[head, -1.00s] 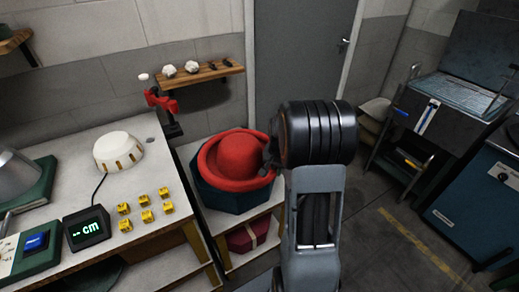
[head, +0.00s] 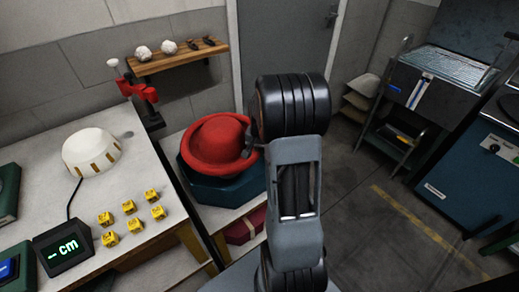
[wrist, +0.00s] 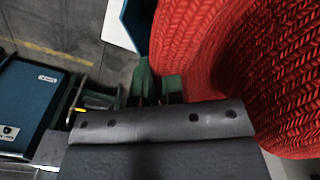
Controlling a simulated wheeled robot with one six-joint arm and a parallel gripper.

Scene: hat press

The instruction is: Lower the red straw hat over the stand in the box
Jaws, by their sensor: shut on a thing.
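The red straw hat (head: 218,140) has a round crown and an upturned brim, and shows in the head view above the dark teal box (head: 226,190). The hat covers most of the box's opening, and the stand inside is hidden. My gripper (head: 250,140) is shut on the hat's brim at its right side, partly hidden behind my wrist. In the wrist view the woven red hat (wrist: 285,75) fills the right side, with my gripper's fingers (wrist: 160,88) at its brim. I cannot tell whether the hat touches the box.
The box stands on a pale low table. To the left is a workbench with a white dome (head: 92,152), yellow cubes (head: 129,207) and a display (head: 62,247). A red clamp (head: 138,88) and a wall shelf (head: 178,62) are behind. Open floor lies to the right.

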